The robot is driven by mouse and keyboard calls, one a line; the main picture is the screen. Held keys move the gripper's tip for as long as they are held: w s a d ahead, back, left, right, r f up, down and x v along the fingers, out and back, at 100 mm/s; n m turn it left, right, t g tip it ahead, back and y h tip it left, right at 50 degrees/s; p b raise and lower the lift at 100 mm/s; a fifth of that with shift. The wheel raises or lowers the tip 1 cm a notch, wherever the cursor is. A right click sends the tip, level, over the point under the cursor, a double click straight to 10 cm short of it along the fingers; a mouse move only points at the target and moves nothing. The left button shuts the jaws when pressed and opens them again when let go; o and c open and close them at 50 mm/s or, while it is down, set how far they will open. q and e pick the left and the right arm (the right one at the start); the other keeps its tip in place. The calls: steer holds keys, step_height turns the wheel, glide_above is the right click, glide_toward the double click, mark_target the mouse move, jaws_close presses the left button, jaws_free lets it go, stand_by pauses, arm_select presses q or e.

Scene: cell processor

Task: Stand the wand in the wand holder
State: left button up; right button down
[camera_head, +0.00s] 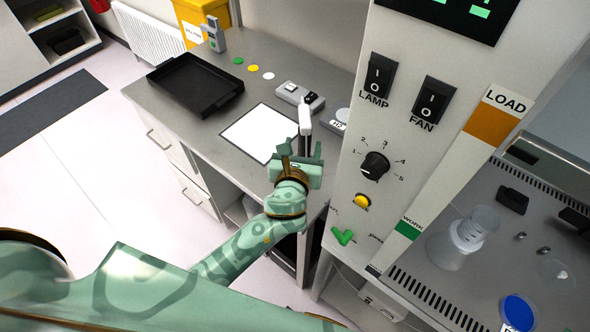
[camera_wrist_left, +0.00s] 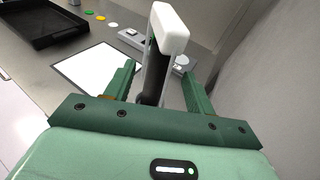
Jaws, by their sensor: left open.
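The wand (camera_head: 305,116) has a white head and a dark handle and appears upright near the right end of the bench. In the left wrist view its white head (camera_wrist_left: 169,28) rises above my fingers. My left gripper (camera_head: 302,153) is around the wand, with the fingers (camera_wrist_left: 158,76) open on either side of the dark handle and a gap showing. The wand's lower end is hidden behind my gripper. I cannot make out the wand holder, nor tell whether the wand stands in it. My right gripper is not in view.
A tall control panel (camera_head: 345,190) stands close right of my gripper. On the bench lie a white sheet (camera_head: 258,132), a black tray (camera_head: 190,88), a grey switch box (camera_head: 299,96) and several coloured discs. A grey device (camera_head: 214,37) stands at the back.

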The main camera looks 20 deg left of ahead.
arm_select(q)
steer(key=v, duration=1.3)
steer(key=shift+s, duration=0.35)
